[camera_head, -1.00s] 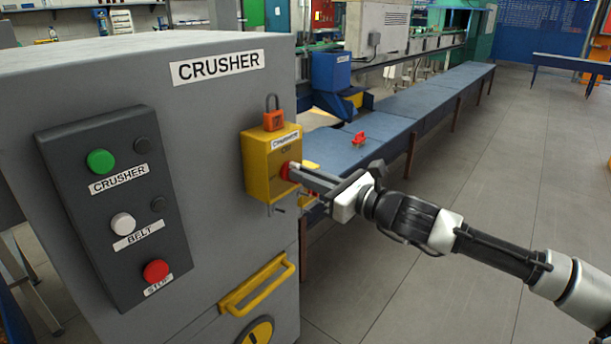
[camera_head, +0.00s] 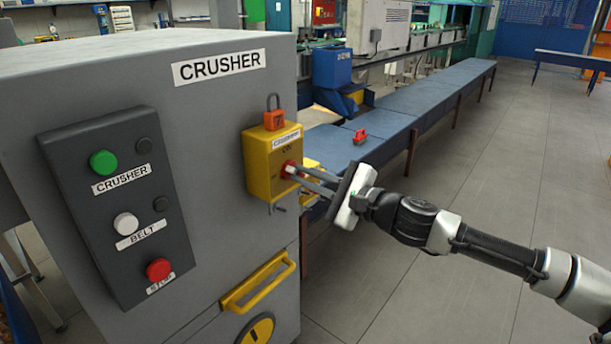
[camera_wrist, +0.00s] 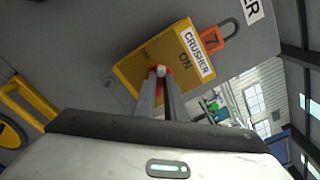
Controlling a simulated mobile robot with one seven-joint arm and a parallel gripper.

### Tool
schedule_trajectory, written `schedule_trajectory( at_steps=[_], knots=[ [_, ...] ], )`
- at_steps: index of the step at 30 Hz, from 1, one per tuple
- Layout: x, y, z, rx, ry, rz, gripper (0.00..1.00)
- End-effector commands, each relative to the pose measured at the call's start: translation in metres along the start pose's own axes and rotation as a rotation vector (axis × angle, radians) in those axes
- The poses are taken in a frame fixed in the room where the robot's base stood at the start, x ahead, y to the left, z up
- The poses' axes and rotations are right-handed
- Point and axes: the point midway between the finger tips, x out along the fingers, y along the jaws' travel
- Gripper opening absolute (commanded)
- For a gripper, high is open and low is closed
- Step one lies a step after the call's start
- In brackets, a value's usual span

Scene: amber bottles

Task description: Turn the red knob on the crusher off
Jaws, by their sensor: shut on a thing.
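The crusher (camera_head: 225,120) is a large grey cabinet on the left. A yellow switch box (camera_head: 260,184) with a "CRUSHER" label and the word "ON" is on its side. The red knob (camera_head: 288,168) is on the front of this box. My gripper (camera_head: 293,171) reaches in from the right with its fingers shut on the knob. In the wrist view my gripper (camera_wrist: 161,74) meets the knob, of which a pale and red tip shows between the fingertips. The fingers hide most of the knob, and the yellow box (camera_wrist: 135,72) is behind it.
A red and orange padlock (camera_head: 274,119) sits on top of the yellow box. A dark panel (camera_head: 120,205) with green, white and red buttons is to the left. A yellow handle (camera_head: 258,284) is below. A blue conveyor (camera_head: 385,125) stands behind; the floor at right is clear.

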Motion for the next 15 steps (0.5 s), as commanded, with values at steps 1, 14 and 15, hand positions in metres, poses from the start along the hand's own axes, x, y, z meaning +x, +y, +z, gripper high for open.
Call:
schedule_trajectory(
  at_steps=[1, 14, 15],
  knots=[
    [-0.0002, 0.0013, -0.0004, -0.046, 0.0, 0.001, 0.0],
    [-0.0002, 0.0037, -0.0014, -0.438, 0.0, 0.002, 0.0],
    [-0.0002, 0.0039, -0.0015, -0.469, 0.0, 0.002, 0.0]
  ],
)
